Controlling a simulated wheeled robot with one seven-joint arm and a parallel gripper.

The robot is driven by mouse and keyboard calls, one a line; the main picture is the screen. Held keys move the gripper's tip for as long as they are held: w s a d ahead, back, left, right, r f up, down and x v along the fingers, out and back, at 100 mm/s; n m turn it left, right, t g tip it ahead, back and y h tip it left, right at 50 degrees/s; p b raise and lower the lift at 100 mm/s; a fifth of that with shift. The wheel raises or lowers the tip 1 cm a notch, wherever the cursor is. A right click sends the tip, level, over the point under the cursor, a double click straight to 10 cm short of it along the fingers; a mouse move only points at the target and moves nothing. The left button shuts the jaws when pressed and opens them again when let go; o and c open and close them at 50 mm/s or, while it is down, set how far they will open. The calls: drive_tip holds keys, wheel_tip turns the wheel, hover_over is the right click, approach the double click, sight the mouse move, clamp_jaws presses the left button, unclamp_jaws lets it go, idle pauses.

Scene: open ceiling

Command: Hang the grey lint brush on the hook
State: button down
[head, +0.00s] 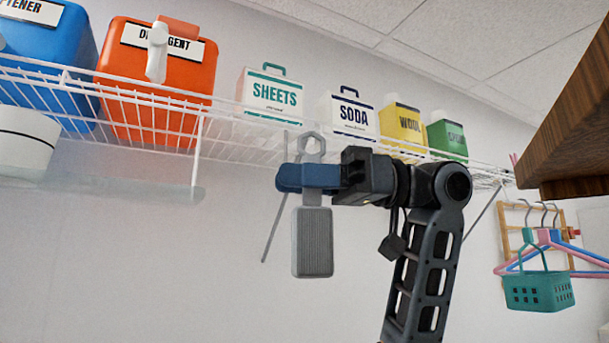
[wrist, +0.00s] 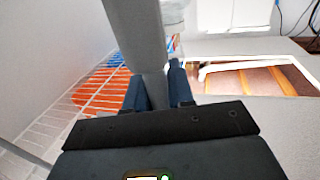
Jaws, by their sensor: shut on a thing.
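The grey lint brush (head: 312,243) hangs upright in my gripper (head: 308,178), its ribbed head below and a hexagonal ring at the top of its handle. My blue fingers are shut on the handle, just under the ring. The ring is in front of the wire shelf's lower edge in the head view; I cannot tell the gap between them.
A white wire shelf (head: 225,135) carries blue and orange jugs and several labelled boxes. A diagonal brace (head: 273,225) runs below it. A wooden rack (head: 515,220) with hangers and a teal basket (head: 540,290) is at right. A brown wooden edge (head: 570,120) juts in upper right.

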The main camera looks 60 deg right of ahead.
drive_tip(key=w+d+f+b, duration=0.1)
drive_tip(key=w+d, duration=0.2)
drive_tip(key=w, duration=0.2)
drive_tip(key=shift+w+d+f, duration=0.25)
drive_tip(key=shift+d+f, duration=0.05)
drive_tip(key=shift+d, duration=0.1)
idle(0.5)
idle(0.7)
drive_tip(key=c, duration=0.9)
unclamp_jaws()
drive_tip(key=b+v, duration=0.2)
drive_tip(key=v, duration=0.5)
drive_tip(key=shift+s+d, duration=0.25)
drive_tip(key=shift+s, duration=0.1)
